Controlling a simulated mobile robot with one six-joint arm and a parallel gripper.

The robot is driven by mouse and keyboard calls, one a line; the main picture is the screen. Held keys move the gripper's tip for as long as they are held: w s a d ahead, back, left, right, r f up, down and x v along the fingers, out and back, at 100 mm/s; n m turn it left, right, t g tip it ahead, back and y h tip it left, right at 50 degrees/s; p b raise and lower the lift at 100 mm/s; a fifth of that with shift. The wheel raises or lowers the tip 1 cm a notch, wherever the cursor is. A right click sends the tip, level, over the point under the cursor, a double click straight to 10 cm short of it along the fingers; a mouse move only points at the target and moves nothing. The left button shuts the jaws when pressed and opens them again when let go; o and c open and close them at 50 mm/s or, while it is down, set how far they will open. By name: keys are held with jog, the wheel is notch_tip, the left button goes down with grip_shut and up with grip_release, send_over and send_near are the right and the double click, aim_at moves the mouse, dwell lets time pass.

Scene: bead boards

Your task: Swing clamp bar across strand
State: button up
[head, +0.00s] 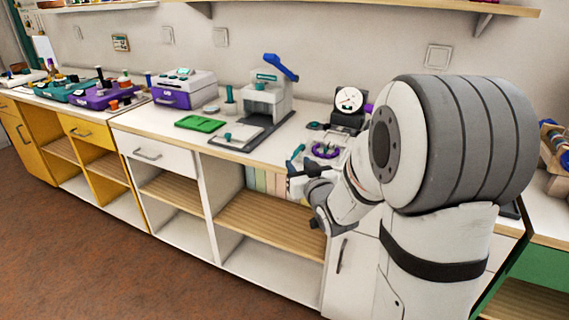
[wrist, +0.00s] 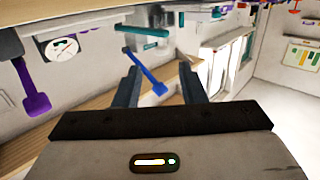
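My gripper (head: 291,180) is in front of the counter edge in the head view. In the wrist view its two dark fingers (wrist: 158,88) stand apart with nothing clasped. A blue bar with a widened end (wrist: 147,72) shows between the fingers in that view, seemingly beyond them. A similar blue bar (head: 281,66) slants at the top of a grey-white press in the head view, well apart from my gripper. I cannot tell which bar is the clamp bar, nor make out the strand.
A dial gauge (head: 349,99) stands at the back; a purple paddle (wrist: 36,104) is beside it in the wrist view. A green tray (head: 201,123) and a purple-and-white box (head: 184,89) stand further left. Open shelves (head: 270,220) are below the counter. The floor in front is clear.

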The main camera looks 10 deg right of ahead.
aim_at(289, 154)
jog(key=shift+t, duration=0.3)
jog(key=w, duration=0.2)
jog(key=w+a, duration=0.1)
jog(key=w, duration=0.5)
jog(key=shift+a+f, duration=0.1)
jog(key=shift+a, duration=0.15)
grip_shut()
jog(key=shift+a, duration=0.3)
jog(key=shift+d+y, duration=0.2)
jog(key=shift+y, duration=0.2)
jog(key=shift+s+b, duration=0.1)
jog(key=shift+b, duration=0.2)
